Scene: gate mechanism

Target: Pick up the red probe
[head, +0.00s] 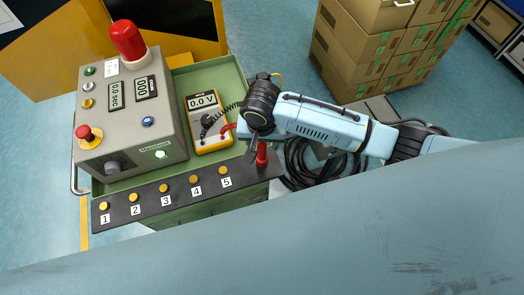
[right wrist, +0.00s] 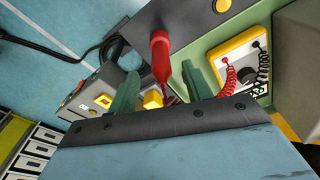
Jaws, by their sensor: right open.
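The red probe (head: 262,156) stands upright at the right end of the dark numbered strip, right of button 5. In the right wrist view the probe (right wrist: 160,57) shows between and beyond the two greenish fingers. My right gripper (head: 254,138) is just above and beside the probe in the head view. The right wrist view shows its fingers (right wrist: 158,88) spread apart, with the probe's narrow end toward the gap. I cannot tell whether either finger touches it. My left gripper is not in view.
A yellow multimeter (head: 208,120) reading 0.0 V, with coiled leads, lies in the green tray (head: 222,78). A grey control box (head: 130,120) with a red lamp stands left of it. Numbered yellow buttons line the dark strip (head: 150,204). Black cables and stacked cartons (head: 375,45) are to the right.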

